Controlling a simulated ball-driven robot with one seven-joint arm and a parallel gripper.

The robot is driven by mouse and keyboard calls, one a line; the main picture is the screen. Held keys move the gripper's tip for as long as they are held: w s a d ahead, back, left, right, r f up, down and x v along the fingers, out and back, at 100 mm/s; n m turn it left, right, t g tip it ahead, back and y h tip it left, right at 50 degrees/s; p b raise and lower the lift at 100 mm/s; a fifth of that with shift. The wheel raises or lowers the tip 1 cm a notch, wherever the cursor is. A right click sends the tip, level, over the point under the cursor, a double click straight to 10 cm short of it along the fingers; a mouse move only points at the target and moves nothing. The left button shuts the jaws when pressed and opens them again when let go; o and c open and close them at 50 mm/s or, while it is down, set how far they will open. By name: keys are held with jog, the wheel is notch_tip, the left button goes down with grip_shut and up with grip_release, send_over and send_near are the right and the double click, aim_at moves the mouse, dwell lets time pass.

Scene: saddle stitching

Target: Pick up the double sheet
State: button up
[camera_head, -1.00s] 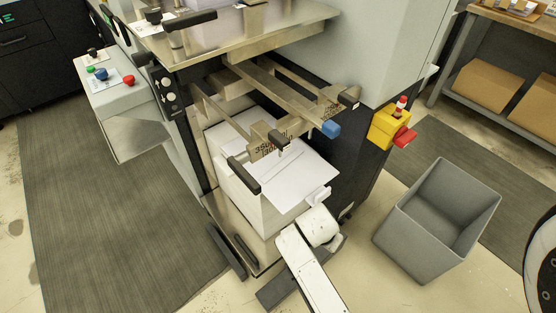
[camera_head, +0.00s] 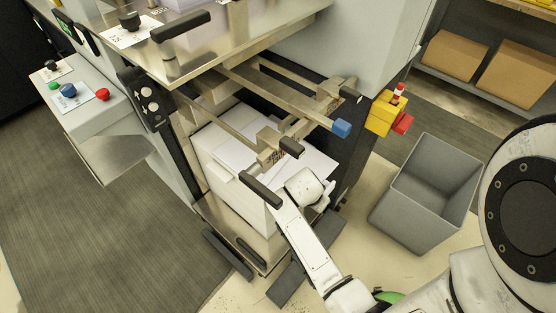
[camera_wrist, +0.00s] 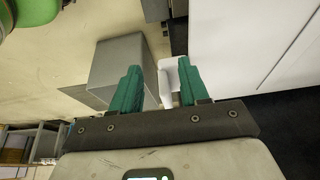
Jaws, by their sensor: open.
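A tall stack of white paper (camera_head: 233,155) stands in the feeder bay under the machine's metal table. Loose sheet edges show on its top, but I cannot tell for sure which one is the double sheet. My arm's end covers the stack's near right corner in the head view, and my fingertips are hidden there. In the wrist view my gripper (camera_wrist: 157,88) has its two green fingers apart. A small white shape (camera_wrist: 168,75) shows between them; I cannot tell whether it is paper or whether it lies between or beyond the fingertips.
Metal bars with black knobs and a blue-tipped bar (camera_head: 341,129) reach over the stack. A grey bin (camera_head: 425,190) stands on the floor at the right, near a yellow box with a red knob (camera_head: 385,115). A control panel (camera_head: 75,95) is at the left.

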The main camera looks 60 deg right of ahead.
aim_at(329, 187)
jog(key=d, duration=0.2)
jog(key=s+d, duration=0.1)
jog(key=d, duration=0.1)
jog(key=d+p, duration=0.1)
jog(key=d, duration=0.1)
jog(key=shift+s+d, duration=0.35)
jog(key=shift+d, duration=0.05)
jog(key=shift+s+d+f, duration=0.1)
jog(key=shift+d+f, duration=0.05)
jog(key=shift+d, duration=0.1)
jog(key=shift+d+f, duration=0.1)
jog(key=shift+f, duration=0.3)
grip_shut()
